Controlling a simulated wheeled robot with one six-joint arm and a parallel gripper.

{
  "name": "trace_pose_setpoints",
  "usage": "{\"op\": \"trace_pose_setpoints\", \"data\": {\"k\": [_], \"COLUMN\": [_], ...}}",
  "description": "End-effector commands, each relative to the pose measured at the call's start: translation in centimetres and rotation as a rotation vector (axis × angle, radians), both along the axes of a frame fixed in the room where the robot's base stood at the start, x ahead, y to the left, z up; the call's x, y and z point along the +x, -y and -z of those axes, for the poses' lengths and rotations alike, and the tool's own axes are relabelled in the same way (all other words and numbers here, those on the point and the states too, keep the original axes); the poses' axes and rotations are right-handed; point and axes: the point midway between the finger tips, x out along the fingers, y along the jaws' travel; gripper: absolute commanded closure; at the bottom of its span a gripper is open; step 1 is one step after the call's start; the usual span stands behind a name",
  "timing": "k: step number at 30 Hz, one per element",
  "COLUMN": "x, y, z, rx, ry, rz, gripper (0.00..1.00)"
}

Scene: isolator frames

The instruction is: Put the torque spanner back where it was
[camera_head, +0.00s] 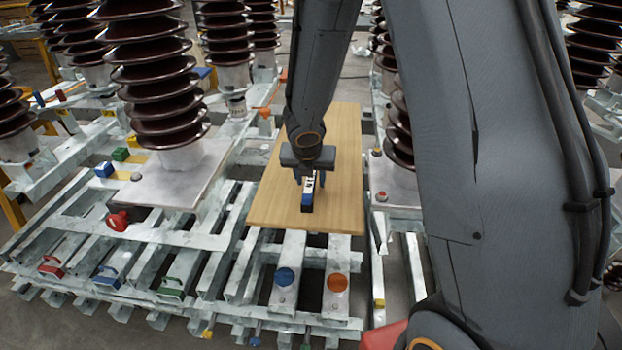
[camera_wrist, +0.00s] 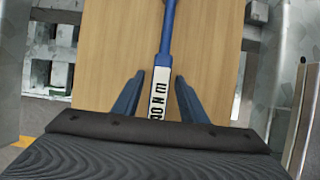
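The torque spanner (camera_head: 308,192) shows in the head view as a short white and dark piece with a blue end, under my gripper (camera_head: 313,187) and over the wooden board (camera_head: 345,150). In the wrist view the spanner (camera_wrist: 167,35) has a blue shaft and a white section with black lettering. It runs up the picture along the board (camera_wrist: 215,50). My gripper's two blue fingers (camera_wrist: 160,80) stand on either side of the white section, with a narrow gap showing on each side. The lower part of the spanner is hidden behind my gripper's body.
Brown ribbed insulator columns (camera_head: 157,80) stand left, behind and right of the board. Galvanised frame beams (camera_head: 150,240) lie left and in front. Red (camera_head: 52,266), blue (camera_head: 108,276) and green (camera_head: 172,288) handles sit on the left beams. Blue (camera_head: 284,277) and orange (camera_head: 337,283) discs lie in front.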

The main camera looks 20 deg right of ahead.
Motion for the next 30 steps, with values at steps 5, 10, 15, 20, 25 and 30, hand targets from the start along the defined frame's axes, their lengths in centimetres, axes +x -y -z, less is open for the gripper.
{"op": "trace_pose_setpoints", "data": {"k": [5, 10, 15, 20, 25, 30], "x": [0.0, -0.8, -2.2, -3.5, -4.3, -4.9], "y": [0.0, -0.4, -1.0, -1.4, -1.8, -1.7], "z": [-0.2, -2.5, -5.9, -8.7, -10.6, -11.3], "rx": [0.000, 0.001, 0.001, 0.000, 0.000, 0.012], "ry": [0.000, 0.003, 0.003, 0.002, 0.002, 0.002], "rz": [0.000, 0.001, -0.001, 0.000, 0.000, 0.038], "gripper": [0.61, 0.61, 0.61, 0.61, 0.61, 0.61]}}
